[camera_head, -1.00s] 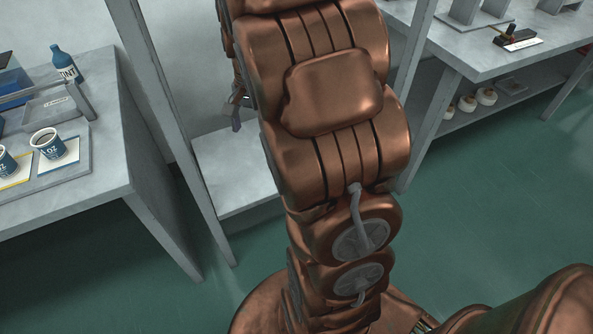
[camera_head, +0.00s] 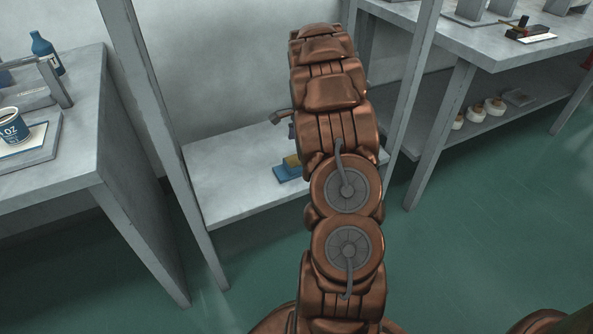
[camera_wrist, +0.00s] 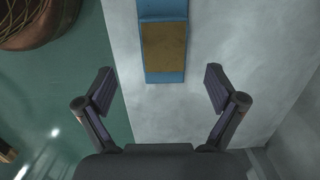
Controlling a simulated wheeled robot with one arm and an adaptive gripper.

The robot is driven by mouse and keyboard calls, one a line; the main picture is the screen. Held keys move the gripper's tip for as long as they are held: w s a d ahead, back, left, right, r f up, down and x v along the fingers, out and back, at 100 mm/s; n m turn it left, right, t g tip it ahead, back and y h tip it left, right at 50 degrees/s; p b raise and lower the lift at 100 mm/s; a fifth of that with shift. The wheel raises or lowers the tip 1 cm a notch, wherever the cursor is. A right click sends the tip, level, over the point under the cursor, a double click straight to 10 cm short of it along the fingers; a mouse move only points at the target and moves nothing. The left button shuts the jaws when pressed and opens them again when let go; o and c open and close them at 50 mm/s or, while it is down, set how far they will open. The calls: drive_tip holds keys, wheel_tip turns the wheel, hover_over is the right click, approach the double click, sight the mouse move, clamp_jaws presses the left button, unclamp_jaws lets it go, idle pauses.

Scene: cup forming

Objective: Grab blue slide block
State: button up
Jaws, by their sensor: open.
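The blue slide block (camera_head: 287,174) lies on the low grey shelf (camera_head: 228,190), partly behind my arm in the head view. It has a yellow-brown part on its top. In the wrist view the blue block (camera_wrist: 163,10) is at the top centre, with the yellow-brown patch (camera_wrist: 164,46) on it, and its far end is cut off by the frame. My gripper (camera_wrist: 160,88) is open and empty. Its fingers stand wide apart, left and right of the block's line, and the block's near end shows just ahead of the space between them.
Grey upright posts (camera_head: 170,130) stand at the sides of the shelf. A bench at left holds a paint cup (camera_head: 14,128) and a blue bottle (camera_head: 46,53). Another bench at right holds a hammer (camera_head: 522,29).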

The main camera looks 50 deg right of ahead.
sight(296, 160)
drive_tip(key=shift+w+a+f+b, duration=0.15)
drive_tip(key=shift+f+b, duration=0.2)
drive_tip(key=shift+f, duration=0.85)
drive_tip(key=shift+w+a+f+b, duration=0.15)
drive_tip(key=shift+f+b, duration=0.2)
drive_tip(key=shift+f, duration=0.8)
drive_tip(key=shift+w+f+b, duration=0.15)
drive_tip(key=shift+f+b, duration=0.2)
drive_tip(key=shift+f, duration=0.85)
drive_tip(key=shift+r, duration=0.1)
clamp_jaws()
